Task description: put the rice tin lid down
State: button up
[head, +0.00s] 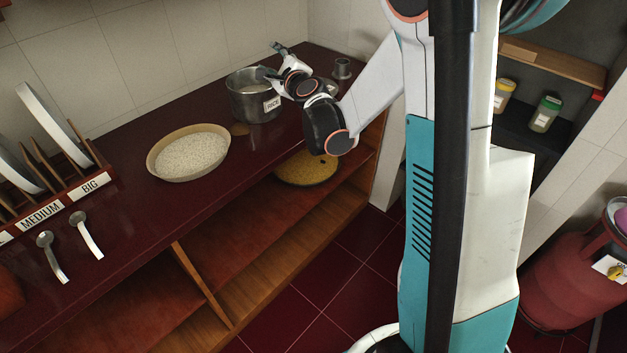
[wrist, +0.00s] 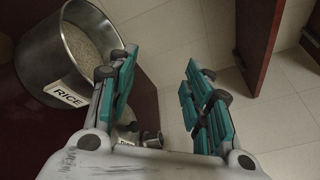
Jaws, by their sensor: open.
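The rice tin (head: 252,103) is a grey metal pot with a RICE label, standing upright on the dark red counter (head: 130,225). In the wrist view the tin (wrist: 38,75) is uncovered at the left, with rice inside. My gripper (head: 274,60) is beside the tin's upper right rim. In the wrist view my gripper (wrist: 158,60) has its teal fingers wide apart, with nothing between them. I cannot clearly make out the lid. A grey metal edge (head: 328,87) shows behind my wrist, mostly hidden, and may be the lid.
A small metal cup (head: 342,68) stands at the counter's far end. A wide bowl of rice (head: 188,153) stands left of the tin. A round yellow-filled dish (head: 307,168) is on the shelf below. Spoons (head: 86,235) and a plate rack (head: 75,182) are at the left.

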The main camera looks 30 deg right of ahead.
jog(key=s+a+r+n+g+y, duration=0.2)
jog(key=s+a+n+g, duration=0.1)
jog(key=s+a+n, duration=0.45)
jog(key=s+a+r+n+g+y, duration=0.15)
jog(key=s+a+n, duration=0.25)
jog(key=s+n, duration=0.55)
jog(key=s+d+f+n+g+h, duration=0.1)
jog(key=s+f+n, duration=0.3)
jog(key=s, duration=0.7)
jog(key=s+d+f+n+g+h, duration=0.1)
jog(key=s+f+n+g+h, duration=0.1)
jog(key=s, duration=1)
jog(key=f+n+g, duration=0.1)
jog(key=n+g, duration=0.1)
jog(key=shift+s+f+n+g, duration=0.15)
jog(key=shift+f+n+g, duration=0.15)
jog(key=shift+f+g, duration=0.05)
